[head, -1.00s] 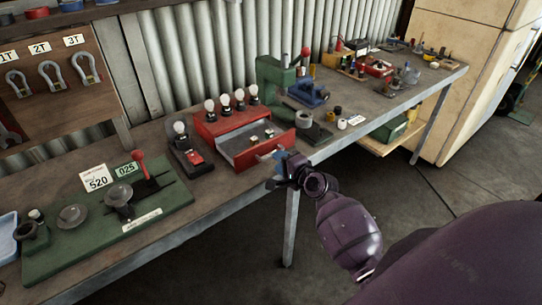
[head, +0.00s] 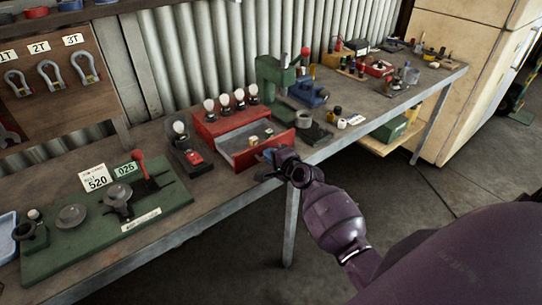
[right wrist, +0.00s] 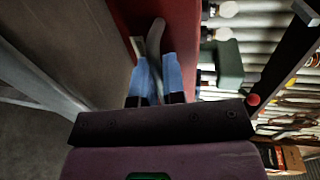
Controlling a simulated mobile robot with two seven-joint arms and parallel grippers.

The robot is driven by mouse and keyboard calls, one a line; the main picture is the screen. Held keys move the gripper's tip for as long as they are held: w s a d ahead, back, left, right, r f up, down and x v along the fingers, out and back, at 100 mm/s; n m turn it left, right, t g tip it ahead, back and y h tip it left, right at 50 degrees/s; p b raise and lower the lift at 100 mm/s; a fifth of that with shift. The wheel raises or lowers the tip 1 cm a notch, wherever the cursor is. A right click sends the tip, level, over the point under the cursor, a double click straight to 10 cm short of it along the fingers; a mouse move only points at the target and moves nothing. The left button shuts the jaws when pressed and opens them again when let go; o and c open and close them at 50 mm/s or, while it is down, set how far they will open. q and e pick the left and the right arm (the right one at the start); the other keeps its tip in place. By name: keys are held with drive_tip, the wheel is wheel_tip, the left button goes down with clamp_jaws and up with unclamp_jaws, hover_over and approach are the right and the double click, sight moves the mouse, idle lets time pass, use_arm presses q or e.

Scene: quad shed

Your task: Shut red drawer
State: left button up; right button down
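The red drawer (head: 266,154) sticks out, open, from the front of a red box (head: 225,121) on the workbench. A couple of small objects lie in its grey inside. My right gripper (head: 269,156) is at the drawer's front face, its blue fingers pointing at it. In the right wrist view the fingertips (right wrist: 158,70) are close together beside a grey handle-like bar (right wrist: 155,36) on the red face (right wrist: 125,12). I cannot tell whether they grip the bar. My left gripper is not in view.
Several bulbs (head: 239,97) stand on the red box. The workbench (head: 225,182) edge runs below the drawer; open floor lies in front.

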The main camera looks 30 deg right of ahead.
sight(249, 144)
drive_tip(key=shift+w, duration=0.2)
drive_tip(key=b+x, duration=0.1)
drive_tip(key=x, duration=0.3)
drive_tip(key=r+b+x, duration=0.1)
drive_tip(key=x, duration=0.2)
drive_tip(key=r+b+x, duration=0.1)
drive_tip(key=x, duration=0.3)
drive_tip(key=shift+w+a+r+b, duration=0.15)
drive_tip(key=shift+w+b, duration=0.15)
drive_tip(key=shift+w, duration=0.3)
drive_tip(key=shift+r, duration=0.15)
drive_tip(key=c, duration=1.3)
unclamp_jaws()
drive_tip(key=shift+w, duration=0.15)
drive_tip(key=shift+o, duration=0.4)
